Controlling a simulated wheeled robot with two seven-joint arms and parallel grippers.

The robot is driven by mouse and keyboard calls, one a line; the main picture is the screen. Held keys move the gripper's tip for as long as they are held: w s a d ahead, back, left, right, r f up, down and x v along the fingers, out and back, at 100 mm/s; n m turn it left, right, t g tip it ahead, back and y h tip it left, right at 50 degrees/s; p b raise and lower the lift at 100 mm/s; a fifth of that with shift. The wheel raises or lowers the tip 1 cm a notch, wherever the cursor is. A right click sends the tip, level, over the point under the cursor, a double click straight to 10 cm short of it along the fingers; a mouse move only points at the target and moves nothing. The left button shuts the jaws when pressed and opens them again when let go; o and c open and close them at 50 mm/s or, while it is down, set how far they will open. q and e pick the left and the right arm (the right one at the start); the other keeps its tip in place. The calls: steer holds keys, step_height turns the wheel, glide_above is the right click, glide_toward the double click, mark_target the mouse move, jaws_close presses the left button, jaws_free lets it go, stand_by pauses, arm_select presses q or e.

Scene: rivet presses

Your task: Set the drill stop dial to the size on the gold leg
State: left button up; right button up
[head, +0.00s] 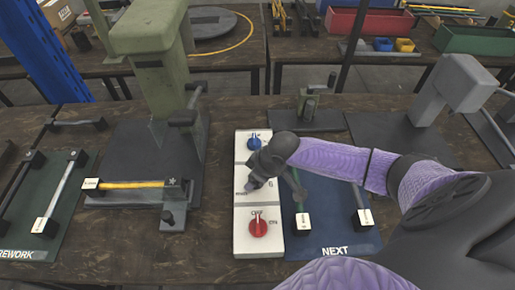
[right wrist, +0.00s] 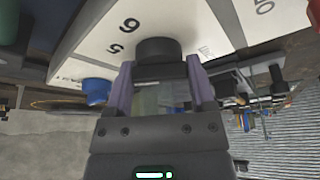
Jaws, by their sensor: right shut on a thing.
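A white control panel (head: 243,212) stands mid-bench with a blue knob (head: 254,143) at its top and a red OFF/ON knob (head: 258,227) at its bottom. My right gripper (head: 258,178) covers the middle section, where the dial is mostly hidden. In the right wrist view, its two fingers (right wrist: 158,88) close on the black dial (right wrist: 157,48); the numbers 5 and 6 show beside it. The dial's pointer cannot be made out. My left gripper is not in view.
A green press (head: 152,50) stands left of the panel. A blue NEXT mat (head: 335,243) with tagged legs lies to the right, partly under my right arm. A green REWORK mat (head: 42,245) lies at far left. A grey press (head: 450,90) stands at right.

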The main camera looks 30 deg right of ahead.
steer(key=m+p, duration=0.2)
steer(key=p, duration=0.1)
steer(key=shift+r+h, duration=0.2)
steer(key=shift+h, duration=0.1)
steer(key=shift+f+m+t+p, duration=0.15)
steer(key=shift+m+t+p, duration=0.2)
steer(key=shift+m, duration=0.25)
steer(key=o, duration=1.2)
steer(key=shift+h, duration=0.3)
steer(key=p+v, duration=0.5)
steer(key=v, duration=0.4)
steer(key=shift+r, duration=0.45)
